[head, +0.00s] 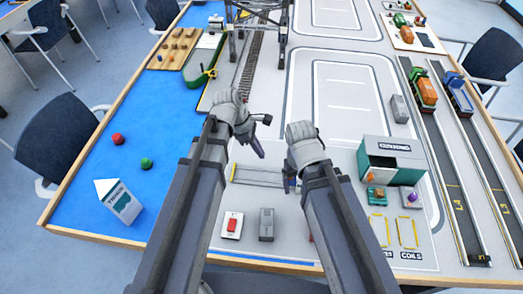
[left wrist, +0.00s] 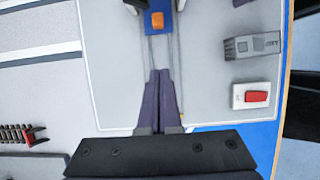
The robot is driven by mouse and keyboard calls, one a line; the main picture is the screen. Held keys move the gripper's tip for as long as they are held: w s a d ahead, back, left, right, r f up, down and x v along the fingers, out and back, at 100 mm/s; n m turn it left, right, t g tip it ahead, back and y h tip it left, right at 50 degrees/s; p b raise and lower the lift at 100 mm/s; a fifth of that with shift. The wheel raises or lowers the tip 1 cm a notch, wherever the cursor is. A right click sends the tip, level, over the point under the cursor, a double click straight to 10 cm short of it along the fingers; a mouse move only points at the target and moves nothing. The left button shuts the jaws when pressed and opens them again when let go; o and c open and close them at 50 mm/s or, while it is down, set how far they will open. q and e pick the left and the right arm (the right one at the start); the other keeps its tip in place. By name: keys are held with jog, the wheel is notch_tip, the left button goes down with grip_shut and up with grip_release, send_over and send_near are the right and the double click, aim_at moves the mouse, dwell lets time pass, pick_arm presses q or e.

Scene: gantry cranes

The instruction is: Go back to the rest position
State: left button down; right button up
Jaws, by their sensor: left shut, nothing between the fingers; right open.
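My left gripper (head: 259,148) hangs above the grey port board near the middle of the head view. In the left wrist view its two dark fingers (left wrist: 160,75) lie together with nothing between them. My right gripper (head: 294,184) is to the right of it, over the board, and its fingers are mostly hidden behind my wrist in the head view. It is open. A blue piece with an orange block (left wrist: 157,20) shows ahead of the left fingertips in the left wrist view, with dark parts on either side of it.
A red-button box (head: 232,225) and a grey box (head: 266,225) stand near the front edge. The customs building (head: 392,160) is at the right. A white lighthouse-like block (head: 119,201) and red (head: 118,139) and green buoys (head: 146,163) are on the blue area. A gantry crane (head: 258,17) stands at the back.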

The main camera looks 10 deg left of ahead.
dwell(0.3)
pick_arm(q)
jog(key=s+d+f+m+y, duration=0.1)
jog(key=s+m+y, duration=0.4)
jog(key=m, duration=1.6)
jog(key=s, duration=0.5)
jog(key=shift+d+f+m+y, duration=0.15)
jog(key=shift+f+m+y, duration=0.15)
jog(key=shift+m, duration=0.1)
jog(key=shift+s, duration=0.1)
